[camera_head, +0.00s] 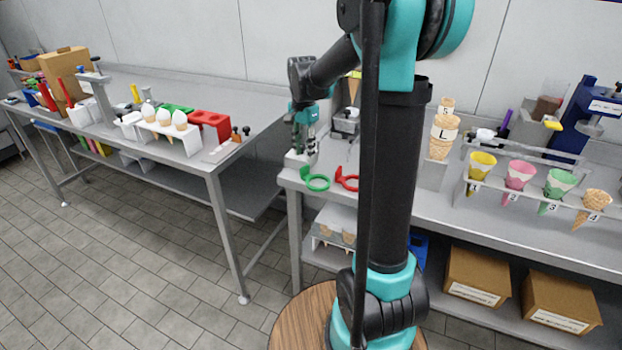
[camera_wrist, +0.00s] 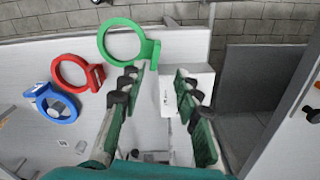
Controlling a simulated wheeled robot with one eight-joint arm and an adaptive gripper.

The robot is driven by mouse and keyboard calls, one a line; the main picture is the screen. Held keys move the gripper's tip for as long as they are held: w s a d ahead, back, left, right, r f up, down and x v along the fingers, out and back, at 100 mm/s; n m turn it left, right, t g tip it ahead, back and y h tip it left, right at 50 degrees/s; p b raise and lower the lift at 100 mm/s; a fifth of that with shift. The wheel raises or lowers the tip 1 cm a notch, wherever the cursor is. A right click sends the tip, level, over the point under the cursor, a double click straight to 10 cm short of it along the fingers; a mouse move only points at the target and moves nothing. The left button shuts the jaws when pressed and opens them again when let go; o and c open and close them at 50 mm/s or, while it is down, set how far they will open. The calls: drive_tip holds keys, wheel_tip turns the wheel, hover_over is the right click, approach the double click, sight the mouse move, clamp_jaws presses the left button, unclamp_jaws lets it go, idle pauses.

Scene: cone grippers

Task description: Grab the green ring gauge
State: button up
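The green ring gauge (camera_head: 317,189) lies flat near the front left corner of the right-hand bench in the head view. In the wrist view the green ring gauge (camera_wrist: 152,53) is at the top, with its tab just beyond my fingertips and its ring to the upper left. My gripper (camera_head: 304,149) is above the bench corner, close to the ring and a little behind it. In the wrist view my gripper (camera_wrist: 158,78) has its fingers spread apart with nothing held between them. No contact with the ring shows.
A red ring gauge (camera_head: 346,187) lies right of the green one, and a blue ring gauge (camera_wrist: 41,90) lies beyond it in the wrist view. A white block (camera_wrist: 190,82) shows behind my fingers. A cone rack (camera_head: 530,205) stands farther right. The bench edge is close.

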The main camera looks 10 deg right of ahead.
sight(306, 166)
drive_tip(key=shift+s+d+f, duration=0.15)
drive_tip(key=shift+s+f, duration=0.05)
drive_tip(key=shift+f, duration=1.35)
drive_tip(key=shift+s+d+f, duration=0.1)
drive_tip(key=shift+s+f, duration=0.05)
drive_tip(key=shift+f, duration=1.35)
clamp_jaws()
